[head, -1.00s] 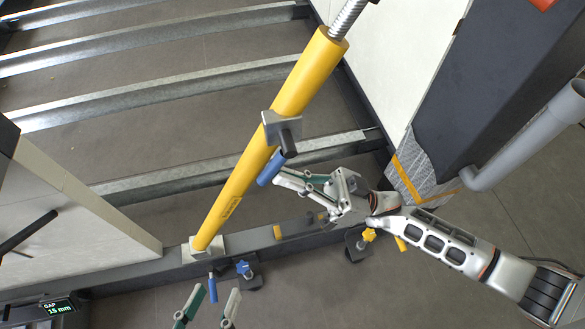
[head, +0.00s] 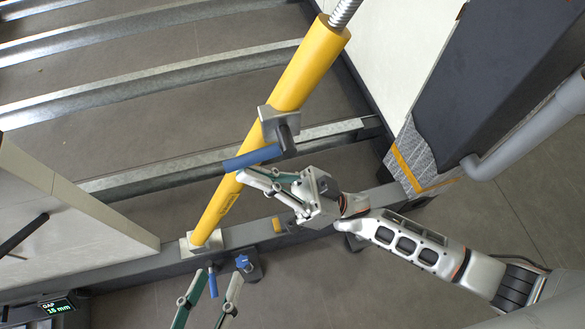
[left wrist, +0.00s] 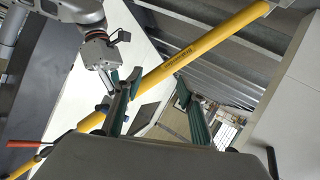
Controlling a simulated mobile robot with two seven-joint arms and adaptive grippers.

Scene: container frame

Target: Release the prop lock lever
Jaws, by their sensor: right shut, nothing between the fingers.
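The yellow prop (head: 290,90) stands tilted, with a grey collar (head: 270,122) around its upper part. The lock lever's blue handle (head: 252,158) sticks out to the left from the collar, across the prop. My right gripper (head: 242,176) is shut with nothing in it. Its fingertips are just below the handle's left half; I cannot tell whether they touch it. My left gripper (head: 223,277) is open and empty near the bottom edge, below the prop's foot. In the left wrist view its fingers (left wrist: 160,85) are spread, with the prop (left wrist: 190,52) crossing behind them.
A light panel (head: 75,215) stands at left. A GAP display (head: 59,307) is at lower left. A grey pipe (head: 525,135) runs at right.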

